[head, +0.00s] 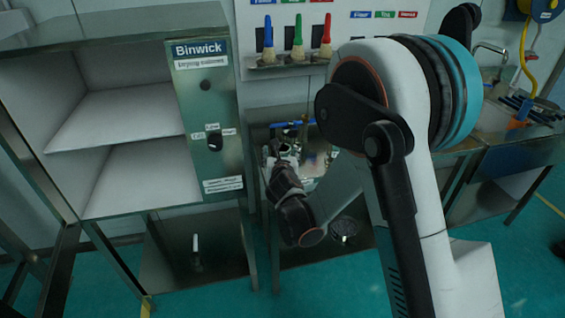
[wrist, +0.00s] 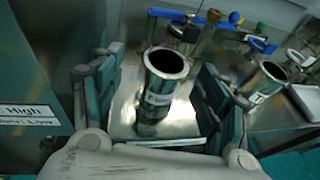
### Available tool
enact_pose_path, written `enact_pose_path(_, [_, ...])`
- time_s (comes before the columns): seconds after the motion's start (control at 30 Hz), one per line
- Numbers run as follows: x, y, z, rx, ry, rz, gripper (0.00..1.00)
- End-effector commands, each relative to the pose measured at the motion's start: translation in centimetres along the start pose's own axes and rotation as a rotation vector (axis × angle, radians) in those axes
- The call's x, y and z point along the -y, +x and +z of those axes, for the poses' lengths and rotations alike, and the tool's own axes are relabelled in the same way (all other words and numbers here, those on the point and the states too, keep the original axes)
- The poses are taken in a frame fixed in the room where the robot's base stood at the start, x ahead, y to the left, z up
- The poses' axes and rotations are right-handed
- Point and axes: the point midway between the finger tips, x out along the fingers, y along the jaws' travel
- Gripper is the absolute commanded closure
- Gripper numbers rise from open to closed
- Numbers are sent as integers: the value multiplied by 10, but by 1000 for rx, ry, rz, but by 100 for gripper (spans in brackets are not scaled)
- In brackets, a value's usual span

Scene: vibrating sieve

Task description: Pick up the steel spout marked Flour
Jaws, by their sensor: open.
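A steel spout (wrist: 154,112), an upright open-topped tube with a white label on its side, stands on a shiny steel surface in the wrist view. The label is too blurred to read for certain. My gripper (wrist: 157,72) is open, with one finger to the left of this spout and one to the right. I see no clear contact. A second steel spout (wrist: 264,80) with a white label stands further right, outside the fingers. In the head view my gripper (head: 281,163) is low over the steel bench, and my arm hides much of that spot.
A Binwick drying cabinet (head: 203,120) stands close on the left; its panel also edges the wrist view (wrist: 28,85). Blue-handled fittings (wrist: 190,20) lie behind the spout. Coloured brushes (head: 297,38) hang on the wall. A sink bench (head: 520,120) is at right.

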Motion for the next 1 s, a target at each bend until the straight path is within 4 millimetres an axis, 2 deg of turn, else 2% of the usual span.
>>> enact_pose_path(0.27, [4, 17, -1, 0, 1, -1, 32])
enact_pose_path(0.53, [9, 53, -2, 0, 2, -1, 32])
enact_pose_path(0.77, [8, 57, 0, 0, 1, 0, 32])
enact_pose_path(0.8, [8, 57, 0, 0, 1, 0, 34])
enact_pose_path(0.83, [8, 57, 0, 0, 1, 0, 41])
enact_pose_path(1.0, [8, 57, -1, 0, 1, 0, 79])
